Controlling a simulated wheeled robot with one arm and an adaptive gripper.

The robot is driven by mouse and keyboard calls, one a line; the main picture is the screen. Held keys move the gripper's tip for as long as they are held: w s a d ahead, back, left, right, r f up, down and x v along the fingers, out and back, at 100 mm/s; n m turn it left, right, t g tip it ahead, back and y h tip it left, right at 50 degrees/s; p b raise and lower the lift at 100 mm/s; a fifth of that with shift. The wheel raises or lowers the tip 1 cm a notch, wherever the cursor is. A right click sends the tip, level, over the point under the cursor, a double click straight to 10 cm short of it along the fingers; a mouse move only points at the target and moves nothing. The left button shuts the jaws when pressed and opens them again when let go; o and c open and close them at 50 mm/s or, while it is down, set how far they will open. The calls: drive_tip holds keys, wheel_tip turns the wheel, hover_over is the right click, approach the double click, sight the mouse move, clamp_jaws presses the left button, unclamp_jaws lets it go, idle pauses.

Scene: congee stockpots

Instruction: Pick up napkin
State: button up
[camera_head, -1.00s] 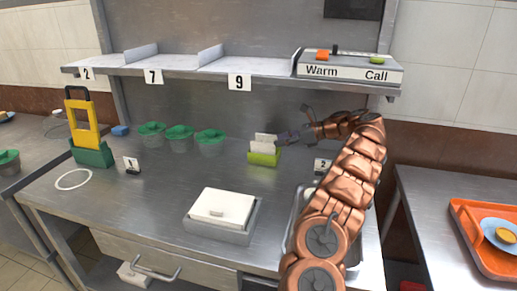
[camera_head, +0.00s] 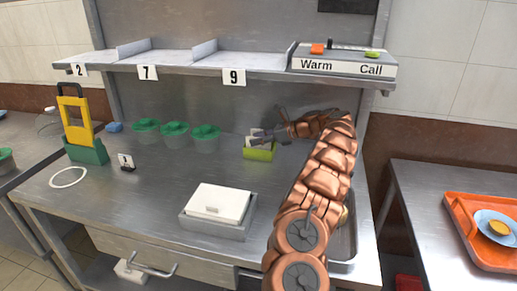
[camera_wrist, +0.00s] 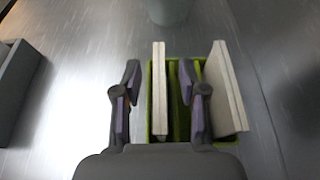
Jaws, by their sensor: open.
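A green napkin holder (camera_head: 260,154) stands on the steel counter, and it also shows in the wrist view (camera_wrist: 173,95). It holds two upright white napkin stacks. The left napkin (camera_wrist: 159,105) stands between my two fingers, with gaps on both sides. The right napkin (camera_wrist: 228,90) leans outward beyond my right finger. My gripper (camera_wrist: 159,76) is open around the left napkin, its right finger inside the holder's outline and its left finger outside it.
Several green-lidded cups (camera_head: 176,134) stand left of the holder. A white-lidded box (camera_head: 219,203) sits in front. A numbered shelf (camera_head: 190,68) with a Warm/Call panel (camera_head: 343,60) hangs above. A steel pan (camera_head: 344,245) lies at right, partly behind my arm.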

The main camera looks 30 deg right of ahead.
clamp_jaws()
drive_tip(key=shift+r, duration=0.1)
idle(0.3)
drive_tip(key=shift+s+a+r, duration=0.15)
drive_tip(key=shift+a+r, duration=0.05)
drive_tip(key=shift+r, duration=0.3)
wheel_tip(320, 180, up, 6)
drive_tip(key=shift+f, duration=0.1)
drive_tip(key=s+a+b, duration=0.1)
drive_tip(key=s+a, duration=1.2)
drive_tip(key=a, duration=0.1)
drive_tip(key=shift+a+b, duration=0.3)
drive_tip(key=shift+b, duration=0.05)
